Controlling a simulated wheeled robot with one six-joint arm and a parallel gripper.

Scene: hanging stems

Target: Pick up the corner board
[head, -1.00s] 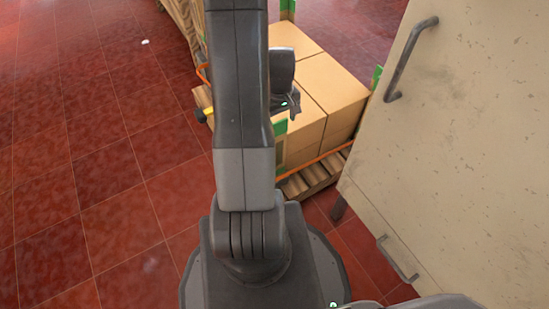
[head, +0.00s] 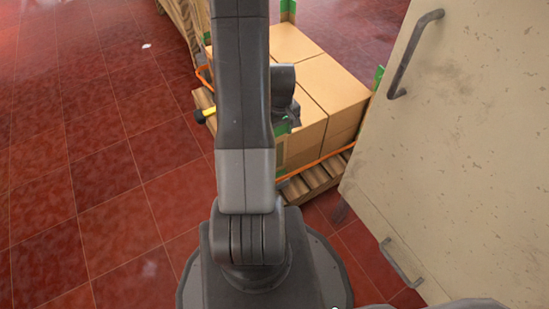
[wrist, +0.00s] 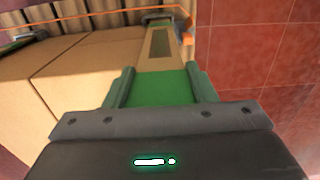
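The corner board in the wrist view (wrist: 163,62) is a long tan strip with a green end, standing at a corner of the carton stack. In the head view, its green end (head: 281,132) shows just below my gripper (head: 287,118), partly hidden by my arm. In the wrist view, my gripper's (wrist: 162,86) two fingers are wide apart, one on each side of the green end. I cannot tell whether they touch it.
Tan cartons (head: 330,82) stand on a wooden pallet (head: 315,180) with an orange strap or rail around it. A cream cabinet (head: 455,130) with metal handles stands close on the right. Red tiled floor (head: 90,190) is open on the left.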

